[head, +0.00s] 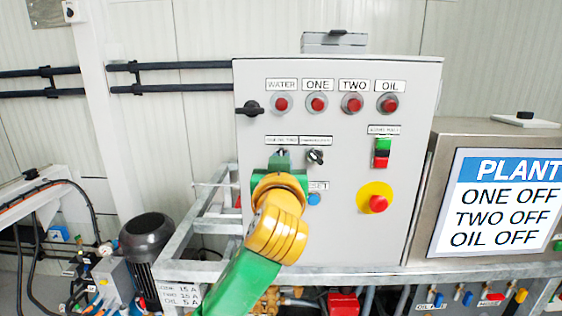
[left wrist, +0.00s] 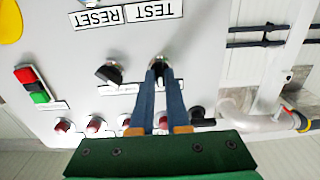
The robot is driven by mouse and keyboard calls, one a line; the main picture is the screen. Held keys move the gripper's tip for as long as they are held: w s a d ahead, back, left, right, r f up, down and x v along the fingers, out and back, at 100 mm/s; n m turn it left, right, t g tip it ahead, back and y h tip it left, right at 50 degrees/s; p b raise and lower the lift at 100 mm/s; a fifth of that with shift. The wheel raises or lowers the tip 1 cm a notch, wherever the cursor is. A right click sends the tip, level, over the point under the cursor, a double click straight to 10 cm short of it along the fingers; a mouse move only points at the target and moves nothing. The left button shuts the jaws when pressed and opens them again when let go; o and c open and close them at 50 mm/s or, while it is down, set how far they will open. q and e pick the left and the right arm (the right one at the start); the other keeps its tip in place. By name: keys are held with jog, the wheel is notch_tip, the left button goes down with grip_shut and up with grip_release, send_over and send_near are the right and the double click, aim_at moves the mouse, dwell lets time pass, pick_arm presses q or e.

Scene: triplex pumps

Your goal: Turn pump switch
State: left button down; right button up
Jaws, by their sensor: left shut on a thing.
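A grey control panel (head: 345,130) holds two black rotary switches side by side below a row of lights. My left gripper (head: 282,156) reaches up to the left switch. In the left wrist view the gripper (left wrist: 159,72) has its two blue fingers shut on that switch's knob (left wrist: 158,62), which is mostly hidden between the fingertips. The right rotary switch (head: 315,156) is free; it also shows beside the fingers in the left wrist view (left wrist: 109,73). The small labels above both switches are too blurred to read. My right gripper is not in view.
Lights labelled WATER, ONE, TWO and OIL (head: 388,104) line the panel top. A black handle (head: 250,108), green-red button (head: 382,153) and red emergency button (head: 377,203) surround the switches. A display (head: 500,205) reads ONE OFF, TWO OFF, OIL OFF. Metal rails (head: 200,270) run below.

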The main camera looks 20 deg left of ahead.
pick_arm(q)
jog(key=shift+r, duration=0.2)
jog(key=c, duration=0.9)
grip_release()
jog(key=shift+w+a+f, duration=0.1)
jog(key=shift+w+f, duration=0.05)
jog(key=b+v, duration=0.3)
jog(key=v, duration=0.4)
jog(key=shift+b, duration=0.4)
